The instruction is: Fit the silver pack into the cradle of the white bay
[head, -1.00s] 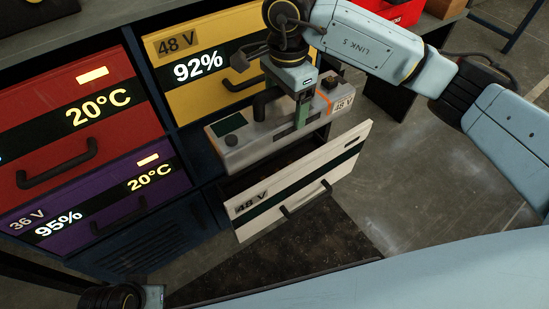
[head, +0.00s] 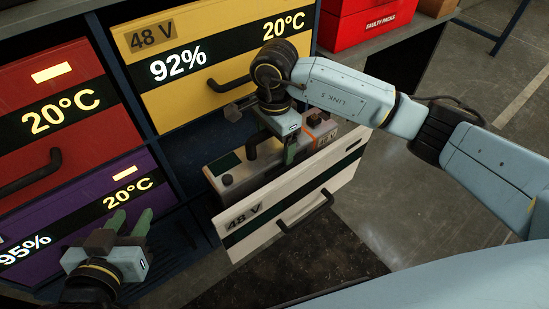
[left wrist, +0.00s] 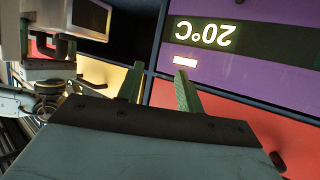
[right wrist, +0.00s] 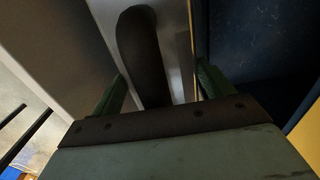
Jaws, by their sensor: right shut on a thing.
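The silver pack (head: 237,177) sits down inside the open white bay (head: 290,205), behind its white front panel marked 48 V. Its upper part shows above the panel, with a dark handle and an orange-edged 48 V end. My right gripper (head: 290,152) is over the pack and shut on its handle, which also shows between the fingers in the right wrist view (right wrist: 145,60). The cradle is hidden under the pack, so I cannot tell whether the pack is seated. My left gripper (head: 131,222) is open and empty in front of the purple bay; its fingers show apart in the left wrist view (left wrist: 158,90).
The yellow bay (head: 215,65) is shut above the white one. The red bay (head: 45,115) and purple bay (head: 75,215) are shut at left. A red faulty-packs box (head: 365,20) stands on the bench top. Open floor (head: 450,200) lies to the right.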

